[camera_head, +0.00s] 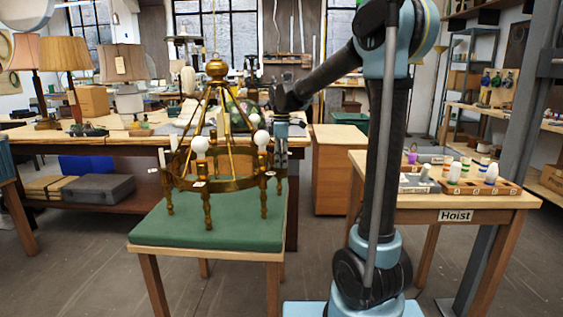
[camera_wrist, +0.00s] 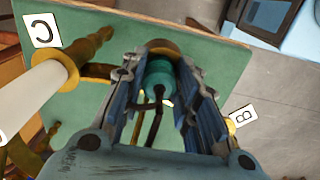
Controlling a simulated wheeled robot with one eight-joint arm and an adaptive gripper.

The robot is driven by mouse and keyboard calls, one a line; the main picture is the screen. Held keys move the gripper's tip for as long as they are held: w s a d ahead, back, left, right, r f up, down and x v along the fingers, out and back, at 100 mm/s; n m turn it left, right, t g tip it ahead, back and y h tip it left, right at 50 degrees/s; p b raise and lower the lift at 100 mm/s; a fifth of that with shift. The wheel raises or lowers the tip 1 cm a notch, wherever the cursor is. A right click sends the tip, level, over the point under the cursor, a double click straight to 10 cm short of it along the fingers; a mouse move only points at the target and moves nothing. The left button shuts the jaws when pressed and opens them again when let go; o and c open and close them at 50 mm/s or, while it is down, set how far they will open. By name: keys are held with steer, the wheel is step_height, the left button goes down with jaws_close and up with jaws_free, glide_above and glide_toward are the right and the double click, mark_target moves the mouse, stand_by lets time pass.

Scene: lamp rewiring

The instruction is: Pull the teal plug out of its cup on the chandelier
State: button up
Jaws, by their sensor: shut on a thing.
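The brass chandelier (camera_head: 217,181) stands on a green-topped table (camera_head: 150,230) in the head view, with white bulbs on its ring. My gripper (camera_head: 280,147) is at the ring's right side, pointing down. In the wrist view my gripper (camera_wrist: 166,85) is shut on the teal plug (camera_wrist: 158,76), which sits between the two blue-lined fingers with a dark wire at it. A brass cup (camera_wrist: 162,47) rim shows just beyond the plug. I cannot tell whether the plug is still seated in the cup. The plug is hidden in the head view.
A white candle sleeve (camera_wrist: 38,92) stands close left of my gripper in the wrist view, by tag C (camera_wrist: 42,31). Tag B (camera_wrist: 243,115) is at right. A Hoist table (camera_head: 455,200) with parts trays stands at right in the head view.

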steer(key=shift+r, duration=0.2)
steer(key=shift+r, duration=0.85)
steer(key=shift+r, duration=1.2)
